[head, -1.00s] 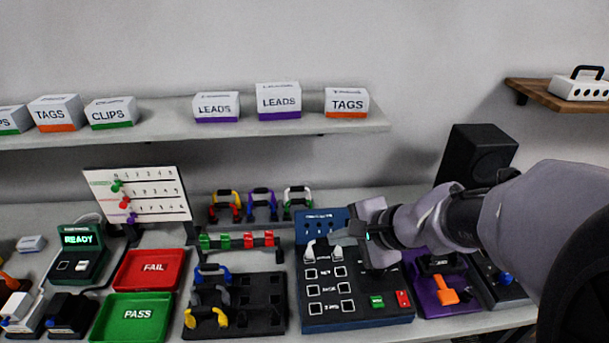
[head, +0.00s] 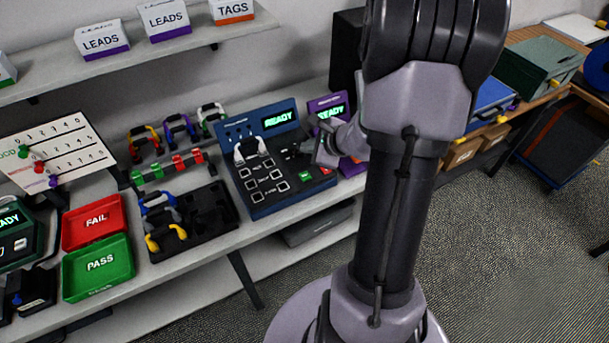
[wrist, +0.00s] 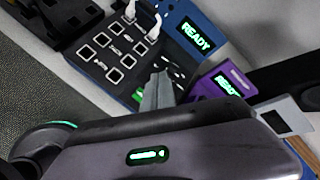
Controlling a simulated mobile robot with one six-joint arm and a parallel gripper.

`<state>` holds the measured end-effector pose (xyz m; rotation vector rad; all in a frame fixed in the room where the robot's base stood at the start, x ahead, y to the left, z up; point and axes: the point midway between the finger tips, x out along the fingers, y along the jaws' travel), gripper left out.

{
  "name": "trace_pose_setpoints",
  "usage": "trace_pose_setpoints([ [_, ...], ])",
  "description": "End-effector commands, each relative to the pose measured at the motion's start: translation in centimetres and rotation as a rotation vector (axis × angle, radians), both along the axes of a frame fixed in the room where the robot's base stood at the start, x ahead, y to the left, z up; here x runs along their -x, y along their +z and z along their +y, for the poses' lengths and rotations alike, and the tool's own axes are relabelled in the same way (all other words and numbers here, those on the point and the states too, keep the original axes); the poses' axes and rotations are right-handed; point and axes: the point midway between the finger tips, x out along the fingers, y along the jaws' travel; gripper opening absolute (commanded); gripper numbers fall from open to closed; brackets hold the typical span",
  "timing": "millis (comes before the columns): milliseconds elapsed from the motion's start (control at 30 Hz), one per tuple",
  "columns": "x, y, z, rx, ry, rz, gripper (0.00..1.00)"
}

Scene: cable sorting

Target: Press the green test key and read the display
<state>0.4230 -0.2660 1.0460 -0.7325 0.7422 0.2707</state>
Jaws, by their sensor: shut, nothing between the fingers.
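The blue tester (head: 262,203) stands on the bench in the head view. Its display (head: 280,119) reads READY in green; it also shows in the wrist view (wrist: 195,36). The green key (head: 305,176) sits at the tester's lower front, beside a red key (head: 325,170). A white-ended cable (head: 251,148) is on the tester's upper left sockets. My gripper (head: 304,149) is shut and empty, above the tester's right part, up and behind the green key.
A purple tester (head: 327,104), also reading READY, stands right of the blue one. To the left are a black cable rack (head: 222,212), a green PASS tray (head: 98,288) and a red FAIL tray (head: 93,237). My arm covers the bench's right end.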

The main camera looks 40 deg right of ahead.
Motion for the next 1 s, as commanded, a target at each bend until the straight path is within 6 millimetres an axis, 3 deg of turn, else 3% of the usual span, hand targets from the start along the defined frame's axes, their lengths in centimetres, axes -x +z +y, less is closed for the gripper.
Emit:
trace_pose_setpoints([
  [533,0.0,-7.7,0.0,0.0,0.001,-0.001,0.0],
  [1000,0.0,-8.2,0.0,-0.001,0.001,0.0,0.0],
])
